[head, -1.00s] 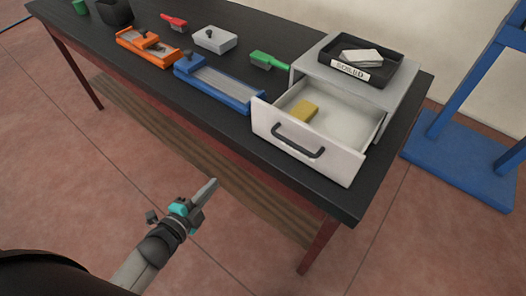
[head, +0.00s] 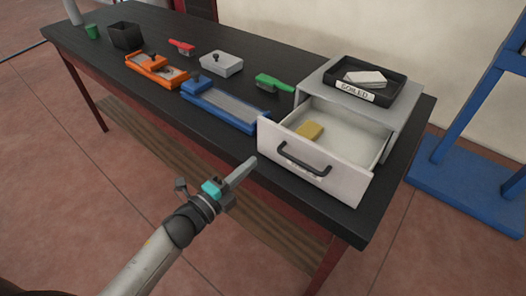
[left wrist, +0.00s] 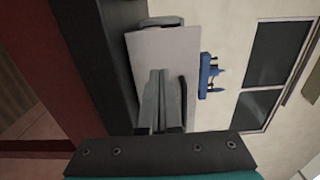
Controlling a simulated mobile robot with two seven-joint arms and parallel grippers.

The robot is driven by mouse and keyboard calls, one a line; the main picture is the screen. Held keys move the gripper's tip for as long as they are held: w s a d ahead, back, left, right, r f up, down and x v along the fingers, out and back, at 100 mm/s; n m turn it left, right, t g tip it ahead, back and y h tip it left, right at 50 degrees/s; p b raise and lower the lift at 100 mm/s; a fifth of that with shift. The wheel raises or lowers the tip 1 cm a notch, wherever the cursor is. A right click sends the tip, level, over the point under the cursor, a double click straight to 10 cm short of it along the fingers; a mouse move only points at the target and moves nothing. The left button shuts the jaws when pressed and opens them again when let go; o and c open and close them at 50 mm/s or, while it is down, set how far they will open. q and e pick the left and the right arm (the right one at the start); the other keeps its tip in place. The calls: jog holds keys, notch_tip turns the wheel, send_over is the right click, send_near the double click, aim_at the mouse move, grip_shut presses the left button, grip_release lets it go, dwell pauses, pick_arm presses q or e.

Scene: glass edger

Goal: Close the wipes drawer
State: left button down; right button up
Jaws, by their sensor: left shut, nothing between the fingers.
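The wipes drawer (head: 338,177) is pulled open from a grey cabinet (head: 398,118) on the dark table. Its white front has a black handle (head: 305,161), and a yellow block (head: 310,131) lies inside. My left gripper (head: 250,164) is shut and empty, in front of the table edge and to the left of the drawer front, apart from it. In the left wrist view the shut fingers (left wrist: 158,85) point at the drawer front (left wrist: 150,50), with the dark handle (left wrist: 184,95) just to their right. My right gripper is not in view.
A black tray labelled SOILED (head: 388,92) with a pale stack sits on the cabinet. Left of it on the table are a green brush (head: 274,83), a blue tray (head: 222,108) and an orange tray (head: 155,69). A blue stand (head: 465,170) is on the floor at right.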

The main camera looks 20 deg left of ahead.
aim_at(271, 146)
pick_arm(q)
jog(key=shift+x, duration=2.95)
jog(key=shift+w, duration=0.1)
